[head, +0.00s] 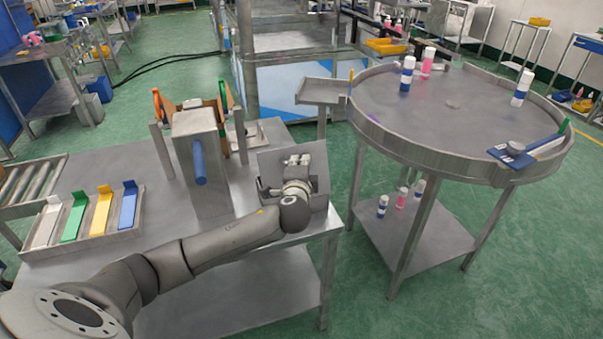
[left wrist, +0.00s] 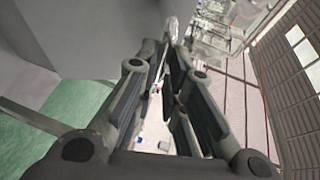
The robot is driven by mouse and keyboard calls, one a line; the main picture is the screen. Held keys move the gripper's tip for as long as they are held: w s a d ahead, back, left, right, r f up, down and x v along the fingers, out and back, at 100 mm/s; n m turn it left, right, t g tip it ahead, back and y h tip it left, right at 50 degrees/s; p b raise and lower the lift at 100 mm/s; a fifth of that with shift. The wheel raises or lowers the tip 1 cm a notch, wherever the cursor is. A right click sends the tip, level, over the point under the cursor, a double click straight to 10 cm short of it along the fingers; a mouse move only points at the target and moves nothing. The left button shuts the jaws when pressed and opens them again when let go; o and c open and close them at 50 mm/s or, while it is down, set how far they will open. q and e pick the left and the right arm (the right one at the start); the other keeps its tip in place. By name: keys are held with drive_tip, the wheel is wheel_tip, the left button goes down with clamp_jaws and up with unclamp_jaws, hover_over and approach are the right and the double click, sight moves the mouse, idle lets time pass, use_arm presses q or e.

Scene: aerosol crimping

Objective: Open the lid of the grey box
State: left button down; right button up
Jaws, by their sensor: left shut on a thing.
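The grey box (head: 312,216) stands at the right end of the workbench, partly covered by my left wrist. Its grey lid (head: 318,158) shows as a tilted panel behind my gripper, raised from the box. My left gripper (head: 297,161) is over the box at the lid. In the left wrist view its fingers (left wrist: 168,65) come close together around something thin at the tips, apparently the lid's edge; the contact itself is hard to make out. The inside of the box is hidden. My right gripper is not in view.
A tall grey stand (head: 200,145) with a blue handle is left of the box. A tray (head: 130,238) with coloured strips lies on the bench at left. A round table (head: 455,125) with bottles stands at right, with green floor between.

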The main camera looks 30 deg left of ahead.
use_arm(q)
drive_tip(key=s+d+f+m+t+y+b, duration=0.1)
drive_tip(key=s+d+f+t+b, duration=0.2)
drive_tip(key=s+d+b, duration=0.2)
drive_tip(key=d+b, duration=0.1)
drive_tip(key=b, duration=0.1)
drive_tip(key=shift+f+b, duration=0.25)
drive_tip(key=shift+b, duration=0.05)
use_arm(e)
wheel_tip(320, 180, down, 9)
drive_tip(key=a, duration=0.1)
use_arm(q)
drive_tip(key=shift+s+f, duration=0.1)
drive_tip(key=shift+s, duration=0.05)
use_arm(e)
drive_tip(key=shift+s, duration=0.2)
use_arm(q)
drive_tip(key=c, duration=1.7)
unclamp_jaws()
drive_tip(key=shift+o, duration=1)
drive_tip(key=shift+a, duration=0.15)
drive_tip(key=shift+w, duration=0.25)
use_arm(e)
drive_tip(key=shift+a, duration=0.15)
